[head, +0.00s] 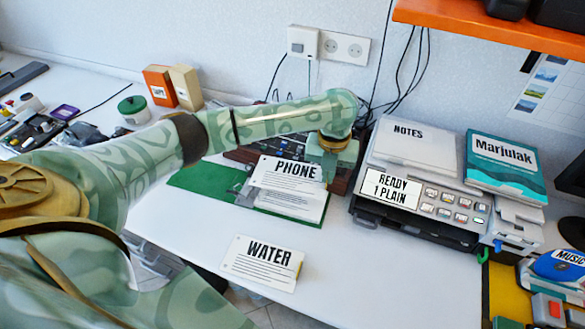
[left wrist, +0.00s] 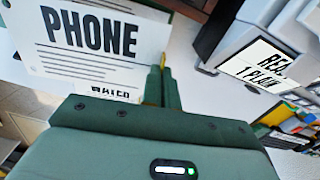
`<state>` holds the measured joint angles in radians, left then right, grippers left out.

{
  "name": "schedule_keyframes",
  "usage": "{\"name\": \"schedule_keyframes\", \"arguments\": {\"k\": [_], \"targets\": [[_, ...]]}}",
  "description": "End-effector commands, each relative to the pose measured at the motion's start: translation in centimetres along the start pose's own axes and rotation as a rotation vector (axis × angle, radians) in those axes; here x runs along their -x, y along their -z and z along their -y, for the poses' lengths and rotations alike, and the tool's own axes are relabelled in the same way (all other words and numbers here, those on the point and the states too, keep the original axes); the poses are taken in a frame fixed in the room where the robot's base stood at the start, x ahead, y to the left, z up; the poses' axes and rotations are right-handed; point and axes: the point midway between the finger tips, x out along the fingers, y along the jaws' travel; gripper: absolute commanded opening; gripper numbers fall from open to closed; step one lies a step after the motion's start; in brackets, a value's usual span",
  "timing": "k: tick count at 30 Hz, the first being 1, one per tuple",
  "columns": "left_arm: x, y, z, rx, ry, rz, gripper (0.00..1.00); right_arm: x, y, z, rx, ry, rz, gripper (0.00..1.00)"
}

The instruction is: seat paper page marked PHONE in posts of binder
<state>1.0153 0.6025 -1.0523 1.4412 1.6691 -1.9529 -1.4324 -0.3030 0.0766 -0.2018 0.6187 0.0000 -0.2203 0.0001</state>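The white page marked PHONE (head: 287,176) is above the right half of the open green binder (head: 205,180), tilted, and also shows in the left wrist view (left wrist: 90,48). My left gripper (left wrist: 162,85) is shut on its right edge; in the head view the hand (head: 333,155) is at the page's right end. A lined page (head: 295,207) lies in the binder under the PHONE page. Grey metal (head: 244,192) shows at the binder's spine; the PHONE page partly covers this, and I cannot make out the posts. My right gripper is not in view.
A page marked WATER (head: 262,263) lies on the white table in front. A printer (head: 425,205) reading READY 1 PLAIN stands right of the binder, with NOTES and Marjulak (head: 505,168) on top. An orange shelf (head: 480,32) overhangs at upper right.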

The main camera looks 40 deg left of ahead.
Motion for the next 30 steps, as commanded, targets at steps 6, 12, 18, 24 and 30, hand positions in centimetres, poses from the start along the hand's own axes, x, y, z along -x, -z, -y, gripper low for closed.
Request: {"name": "schedule_keyframes", "arguments": {"k": [6, 12, 18, 24, 30], "targets": [[-2.6, -0.3, 0.1, -0.065, 0.002, -0.005, 0.0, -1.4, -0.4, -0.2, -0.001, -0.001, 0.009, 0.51], [-5.6, -0.3, 0.1, -0.064, 0.002, -0.003, 0.0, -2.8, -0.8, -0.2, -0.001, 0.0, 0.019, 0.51], [-9.1, -0.2, 0.1, -0.063, 0.001, -0.006, 0.0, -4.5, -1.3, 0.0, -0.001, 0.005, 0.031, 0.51], [-9.9, -0.3, 0.1, -0.063, 0.003, 0.001, 0.0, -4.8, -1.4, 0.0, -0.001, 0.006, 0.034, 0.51], [-10.0, -0.3, 0.1, -0.062, 0.002, 0.0, 0.0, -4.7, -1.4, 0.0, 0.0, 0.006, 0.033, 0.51]]}}
